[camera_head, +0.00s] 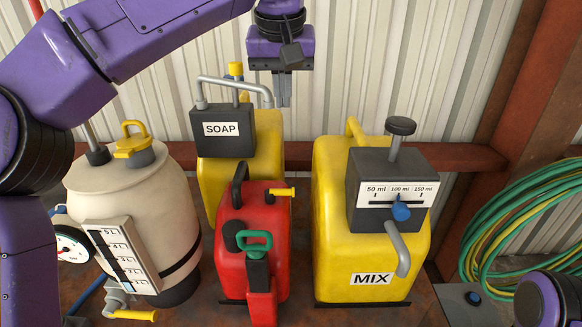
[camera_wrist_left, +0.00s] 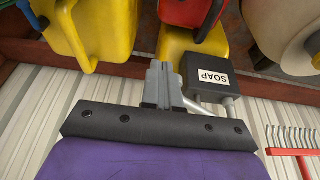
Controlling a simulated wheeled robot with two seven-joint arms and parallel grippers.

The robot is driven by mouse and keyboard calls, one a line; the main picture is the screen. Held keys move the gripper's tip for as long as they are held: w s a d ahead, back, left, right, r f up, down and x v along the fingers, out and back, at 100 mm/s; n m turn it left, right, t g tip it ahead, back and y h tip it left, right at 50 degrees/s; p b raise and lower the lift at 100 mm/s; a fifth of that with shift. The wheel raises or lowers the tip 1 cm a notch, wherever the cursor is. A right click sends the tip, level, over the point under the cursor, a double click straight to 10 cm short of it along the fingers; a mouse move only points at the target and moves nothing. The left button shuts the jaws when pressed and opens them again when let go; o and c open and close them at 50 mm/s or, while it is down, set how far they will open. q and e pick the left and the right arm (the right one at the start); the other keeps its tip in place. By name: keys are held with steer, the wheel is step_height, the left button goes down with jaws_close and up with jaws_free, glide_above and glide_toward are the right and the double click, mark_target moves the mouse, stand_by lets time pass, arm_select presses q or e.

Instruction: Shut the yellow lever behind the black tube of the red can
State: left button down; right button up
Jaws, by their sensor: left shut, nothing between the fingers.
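The red can (camera_head: 268,250) stands upright in the middle of the bench in the head view, with a black arched part (camera_head: 238,185) on its top. The yellow lever (camera_head: 282,192) sticks out to the right near the top rear. A short black tube (camera_head: 257,273) shows at the front below a green ring (camera_head: 255,241). My left gripper (camera_head: 284,101) is shut and empty, pointing down above and behind the can, apart from it. In the left wrist view its fingers (camera_wrist_left: 160,72) are together, and part of the red can (camera_wrist_left: 187,12) shows; the lever is not clear there. My right gripper is not in view.
The yellow SOAP can (camera_head: 268,150) stands behind the red can, its grey pipe (camera_head: 233,83) near my left gripper. The yellow MIX can (camera_head: 335,250) is at right, the cream tank (camera_head: 130,215) at left. A ribbed wall (camera_head: 400,60) rises behind; a hose coil (camera_head: 530,225) is far right.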

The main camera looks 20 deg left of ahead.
arm_select(q)
steer(key=b+x, duration=0.1)
steer(key=x, duration=0.5)
steer(key=b+x, duration=0.2)
steer(key=x, duration=0.4)
steer(key=b+x, duration=0.2)
steer(key=x, duration=0.4)
steer(key=shift+s+f, duration=0.25)
steer(key=shift+f, duration=0.7)
steer(key=s, duration=0.2)
steer(key=s+d, duration=0.1)
steer(key=shift+s+f, duration=0.15)
steer(key=shift+s, duration=0.2)
steer(key=shift+f, duration=0.1)
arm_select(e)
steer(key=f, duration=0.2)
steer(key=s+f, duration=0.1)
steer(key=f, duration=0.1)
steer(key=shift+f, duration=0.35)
arm_select(q)
steer(key=shift+w, duration=0.1)
